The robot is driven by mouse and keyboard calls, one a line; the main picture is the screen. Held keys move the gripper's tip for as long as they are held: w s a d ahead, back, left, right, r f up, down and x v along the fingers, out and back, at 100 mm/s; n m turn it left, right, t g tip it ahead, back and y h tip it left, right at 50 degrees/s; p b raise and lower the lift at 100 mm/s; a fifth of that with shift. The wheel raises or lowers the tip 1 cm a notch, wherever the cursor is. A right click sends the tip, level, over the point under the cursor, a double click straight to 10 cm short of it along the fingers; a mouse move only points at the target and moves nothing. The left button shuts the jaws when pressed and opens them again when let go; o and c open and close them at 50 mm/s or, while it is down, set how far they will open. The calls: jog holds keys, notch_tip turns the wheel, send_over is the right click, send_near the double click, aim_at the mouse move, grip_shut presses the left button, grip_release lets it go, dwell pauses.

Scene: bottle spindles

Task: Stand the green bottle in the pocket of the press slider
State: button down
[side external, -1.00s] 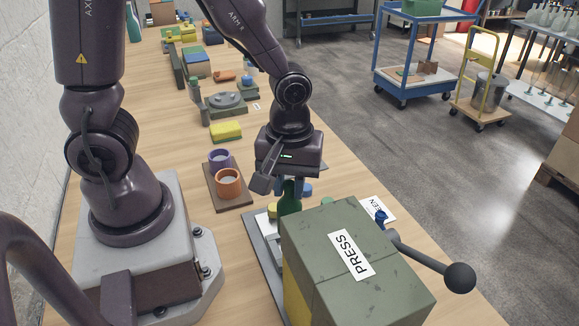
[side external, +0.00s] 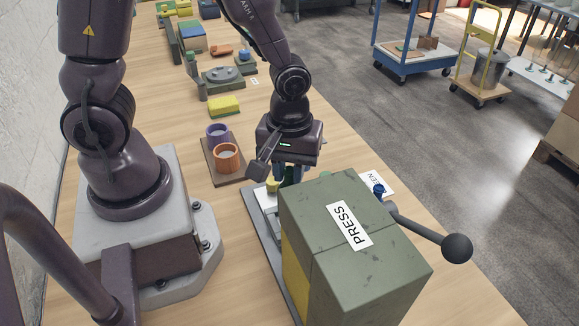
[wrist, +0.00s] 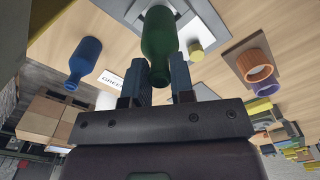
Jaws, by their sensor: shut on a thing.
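My gripper (wrist: 160,82) is shut on the green bottle (wrist: 160,40), which lies between its two fingers in the wrist view, its far end over a pale grey plate. The press housing hides most of the bottle there.
A blue bottle (wrist: 85,58) stands by the GREEN label (wrist: 110,79). A yellow piece (wrist: 195,50) is beside the green bottle. Orange (side external: 227,157) and purple cups sit on a brown board. The press lever with a black ball (side external: 457,247) sticks out right.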

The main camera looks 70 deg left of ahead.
jog(key=shift+f, duration=0.1)
jog(key=shift+f, duration=1.1)
dwell(0.7)
jog(key=c, duration=0.9)
grip_release()
jog(key=shift+r, duration=0.1)
jog(key=shift+r, duration=3.25)
